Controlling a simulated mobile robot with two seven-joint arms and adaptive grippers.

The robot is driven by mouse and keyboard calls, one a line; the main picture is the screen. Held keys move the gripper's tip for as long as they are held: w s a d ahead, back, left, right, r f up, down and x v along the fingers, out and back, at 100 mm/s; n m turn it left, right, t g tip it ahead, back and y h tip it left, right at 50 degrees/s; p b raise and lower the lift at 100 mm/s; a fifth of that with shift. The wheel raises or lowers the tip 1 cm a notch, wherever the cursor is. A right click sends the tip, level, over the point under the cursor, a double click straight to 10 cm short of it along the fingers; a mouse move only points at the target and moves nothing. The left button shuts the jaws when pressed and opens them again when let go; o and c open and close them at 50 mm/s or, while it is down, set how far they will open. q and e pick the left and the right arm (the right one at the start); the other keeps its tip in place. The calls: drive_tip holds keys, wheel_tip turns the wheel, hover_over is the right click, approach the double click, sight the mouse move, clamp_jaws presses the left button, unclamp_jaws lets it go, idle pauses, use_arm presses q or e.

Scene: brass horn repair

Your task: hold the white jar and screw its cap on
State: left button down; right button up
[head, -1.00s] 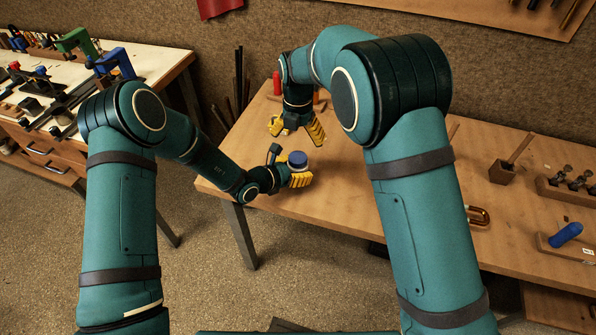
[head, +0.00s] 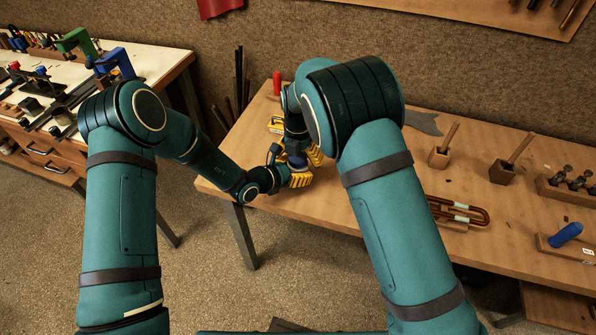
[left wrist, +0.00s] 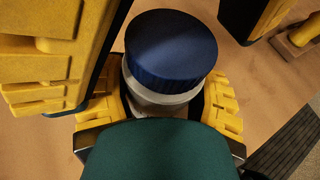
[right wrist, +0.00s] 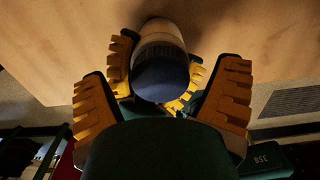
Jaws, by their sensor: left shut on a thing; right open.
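The white jar (left wrist: 150,98) stands upright between the fingers of my left gripper (left wrist: 162,104), which is shut on it near the table's left end. The blue cap (left wrist: 170,48) sits on top of the jar; I cannot tell how tightly. In the head view the cap (head: 296,161) is partly covered and the jar is hidden. My right gripper (right wrist: 164,72) is open, with its fingers on either side of the cap. In the right wrist view the cap (right wrist: 160,80) lies between those fingers with gaps on both sides. The jar body (right wrist: 159,34) shows beyond it.
A red-handled tool (head: 277,82) stands at the back. Wooden blocks with handles (head: 438,157), a bent brass tube (head: 465,212) and a blue-handled tool (head: 566,234) are to the right.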

drive_tip(key=c, duration=1.3)
drive_tip(key=o, duration=1.3)
drive_tip(key=shift+c, duration=0.2)
drive_tip(key=shift+r, duration=2.3)
drive_tip(key=shift+o, duration=0.2)
drive_tip(key=shift+r, duration=1.8)
